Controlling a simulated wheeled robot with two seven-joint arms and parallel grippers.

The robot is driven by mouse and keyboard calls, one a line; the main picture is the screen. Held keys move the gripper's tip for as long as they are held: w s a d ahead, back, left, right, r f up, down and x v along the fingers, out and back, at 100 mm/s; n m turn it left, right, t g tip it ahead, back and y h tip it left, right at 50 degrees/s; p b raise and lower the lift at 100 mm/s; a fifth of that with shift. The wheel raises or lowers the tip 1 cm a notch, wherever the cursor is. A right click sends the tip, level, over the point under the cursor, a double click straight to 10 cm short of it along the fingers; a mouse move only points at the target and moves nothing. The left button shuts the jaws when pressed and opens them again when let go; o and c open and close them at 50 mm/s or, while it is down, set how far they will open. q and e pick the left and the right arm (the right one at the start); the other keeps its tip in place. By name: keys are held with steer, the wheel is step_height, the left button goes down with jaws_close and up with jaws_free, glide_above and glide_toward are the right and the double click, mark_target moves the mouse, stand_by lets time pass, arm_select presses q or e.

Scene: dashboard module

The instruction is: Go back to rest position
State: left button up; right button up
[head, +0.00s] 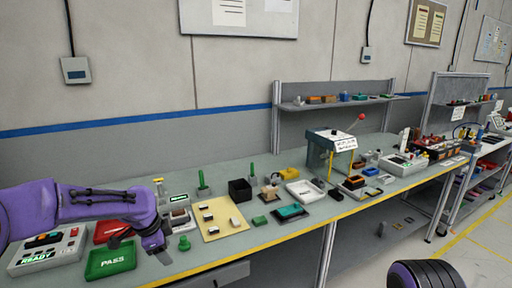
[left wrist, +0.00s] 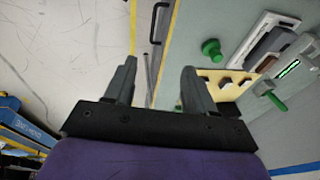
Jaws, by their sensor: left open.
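My left gripper (head: 154,243) is at the end of the purple arm that comes in from the left, near the front edge of the workbench (head: 190,259). In the left wrist view its two fingers (left wrist: 156,85) are apart with nothing between them. Below the fingers I see the bench's yellow edge and the floor. A green knob-shaped part (head: 184,243) stands on the bench just right of the gripper. My right gripper is not seen; a dark ribbed part with purple shows at the lower right of the head view.
A green PASS tray (head: 110,262) and a red tray (head: 108,230) lie by the left arm, beside a READY panel (head: 47,250). A beige board (head: 222,220) with small parts, a black bin (head: 240,189) and a white tray (head: 306,192) stand further right. Shelves rise behind.

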arm_select(q)
steer(key=s+f+n+t+y+b, duration=0.1)
steer(key=s+f+n+t, duration=0.15)
steer(key=f+n, duration=0.35)
steer(key=s+f+n+t+b, duration=0.1)
steer(key=s+f+n, duration=0.35)
steer(key=f, duration=0.45)
steer(key=s+f+n+t+y+b, duration=0.1)
steer(key=s+f+n+b, duration=0.15)
steer(key=f+n, duration=0.4)
steer(key=s+a+f+n+g+y+b, duration=0.1)
steer(key=s+f, duration=0.4)
steer(key=s, duration=0.5)
steer(key=s+a+f+n+g+b, duration=0.1)
steer(key=s+f, duration=0.4)
steer(key=s, duration=0.5)
steer(key=s+a+f+n+g+y+b, duration=0.1)
steer(key=s+f, duration=0.4)
steer(key=s, duration=0.6)
steer(key=shift+a+f+g+y+b, duration=0.25)
steer(key=shift+a+g+y+b, duration=0.05)
steer(key=shift+a+g+b, duration=0.4)
